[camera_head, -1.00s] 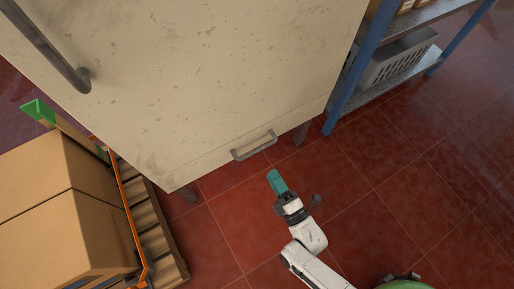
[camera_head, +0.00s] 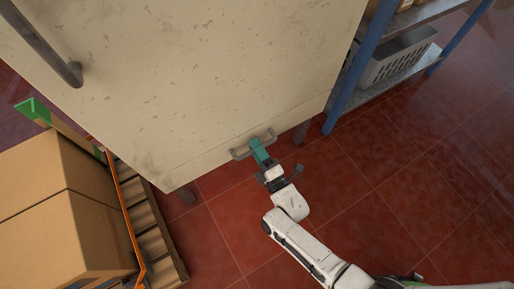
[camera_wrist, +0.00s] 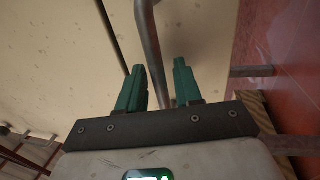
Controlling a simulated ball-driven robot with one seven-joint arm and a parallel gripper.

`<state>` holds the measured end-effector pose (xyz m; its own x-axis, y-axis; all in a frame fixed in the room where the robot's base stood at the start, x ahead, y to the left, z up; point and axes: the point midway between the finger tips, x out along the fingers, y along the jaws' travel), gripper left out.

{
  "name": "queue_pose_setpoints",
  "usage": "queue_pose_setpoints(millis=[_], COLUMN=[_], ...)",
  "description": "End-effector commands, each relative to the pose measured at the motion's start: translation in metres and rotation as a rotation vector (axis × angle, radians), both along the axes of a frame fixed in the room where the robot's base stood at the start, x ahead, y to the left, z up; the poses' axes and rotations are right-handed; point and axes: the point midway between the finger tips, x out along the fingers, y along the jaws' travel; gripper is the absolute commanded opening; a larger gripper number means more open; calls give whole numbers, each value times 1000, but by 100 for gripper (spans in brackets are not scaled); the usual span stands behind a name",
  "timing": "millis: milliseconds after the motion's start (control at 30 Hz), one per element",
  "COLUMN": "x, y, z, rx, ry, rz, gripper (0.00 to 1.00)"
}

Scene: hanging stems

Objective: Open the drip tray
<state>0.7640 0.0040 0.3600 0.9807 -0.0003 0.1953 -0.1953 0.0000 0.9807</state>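The drip tray (camera_head: 213,161) is the low front strip at the bottom of a worn cream cabinet, with a grey bar handle (camera_head: 240,154). My gripper (camera_head: 257,147) is at the middle of that handle in the head view. In the wrist view, my gripper's two green fingers (camera_wrist: 158,78) stand apart, and the handle bar (camera_wrist: 149,40) runs between them. I see gaps beside the bar, so the fingers are around it but not closed on it. The tray front looks flush with the cabinet.
The cabinet door (camera_head: 190,75) has a long dark handle (camera_head: 45,45) at upper left. Cardboard boxes (camera_head: 60,205) on a wooden pallet (camera_head: 160,240) stand at left. A blue-framed shelf (camera_head: 355,70) with a grey basket (camera_head: 398,58) is at right. The red tile floor (camera_head: 400,190) is clear in front.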

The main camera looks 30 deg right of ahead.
Motion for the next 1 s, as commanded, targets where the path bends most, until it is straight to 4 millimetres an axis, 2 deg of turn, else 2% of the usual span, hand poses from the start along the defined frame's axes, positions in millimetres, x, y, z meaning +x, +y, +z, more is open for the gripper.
queue_pose_setpoints(millis=[67, 433, 1000], x=[0, 0, -6], y=[0, 0, 0], z=[0, 0, -1], rx=[0, 0, -1], ry=[0, 1, 3], rz=[0, 0, 0], gripper=[34, 0, 0])
